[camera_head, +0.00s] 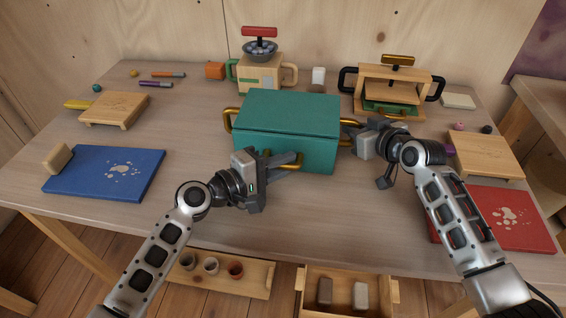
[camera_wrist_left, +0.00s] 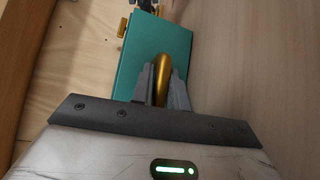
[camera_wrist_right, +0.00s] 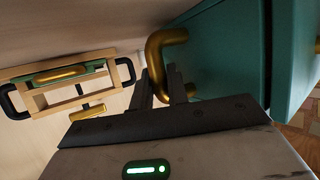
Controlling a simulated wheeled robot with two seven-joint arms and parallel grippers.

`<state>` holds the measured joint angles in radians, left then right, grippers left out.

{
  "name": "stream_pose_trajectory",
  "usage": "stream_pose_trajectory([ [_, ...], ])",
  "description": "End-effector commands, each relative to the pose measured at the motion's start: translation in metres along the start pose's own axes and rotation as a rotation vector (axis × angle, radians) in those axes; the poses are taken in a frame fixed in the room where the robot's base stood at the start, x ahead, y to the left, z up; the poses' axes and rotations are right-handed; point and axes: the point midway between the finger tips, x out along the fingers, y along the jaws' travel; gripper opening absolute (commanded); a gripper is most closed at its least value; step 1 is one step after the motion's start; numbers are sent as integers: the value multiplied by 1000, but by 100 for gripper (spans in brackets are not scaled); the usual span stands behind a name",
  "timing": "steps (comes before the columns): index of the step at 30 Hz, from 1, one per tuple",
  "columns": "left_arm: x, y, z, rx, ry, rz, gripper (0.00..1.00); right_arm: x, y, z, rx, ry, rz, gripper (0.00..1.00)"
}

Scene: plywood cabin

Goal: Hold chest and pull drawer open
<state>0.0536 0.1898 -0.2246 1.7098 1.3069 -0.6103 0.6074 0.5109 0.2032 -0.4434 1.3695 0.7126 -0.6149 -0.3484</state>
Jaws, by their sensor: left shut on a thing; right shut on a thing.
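The teal chest (camera_head: 290,110) stands in the middle of the table with brass handles on both sides and its front. My left gripper (camera_head: 290,162) is shut on the front drawer handle (camera_wrist_left: 162,78), which passes between its fingers in the left wrist view. My right gripper (camera_head: 350,135) is shut on the right side handle (camera_wrist_right: 158,50), beside the chest. The right wrist view shows a dark seam near the chest's front edge; I cannot tell whether the drawer is slightly open. The gripper partly hides the front handle in the head view.
A blue board (camera_head: 105,185) lies left and a red board (camera_head: 515,235) right. An open wooden drawer (camera_head: 345,275) and a cup rack (camera_head: 220,280) are below the front edge.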

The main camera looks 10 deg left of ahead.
Motion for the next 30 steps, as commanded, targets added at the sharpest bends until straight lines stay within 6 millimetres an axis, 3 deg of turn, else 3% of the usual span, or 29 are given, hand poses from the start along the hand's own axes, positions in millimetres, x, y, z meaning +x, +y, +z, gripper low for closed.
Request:
stream_pose_trajectory([
  [12, -64, -23, 64, 3, -5, -16, 0, 0, 2, -1, 0, 3, 3, 0],
  [24, -71, -24, 71, 3, -5, -14, 0, 0, 2, -2, -1, 4, 4, 0],
  [25, -71, -25, 71, 3, -5, -14, 19, 0, 2, -2, -1, 4, 4, 0],
  [26, -71, -25, 71, 3, -5, -15, 23, 0, 2, -2, -1, 4, 4, 0],
  [30, -71, -24, 71, 2, -4, -12, 23, 0, 2, -2, -1, 4, 4, 0],
])
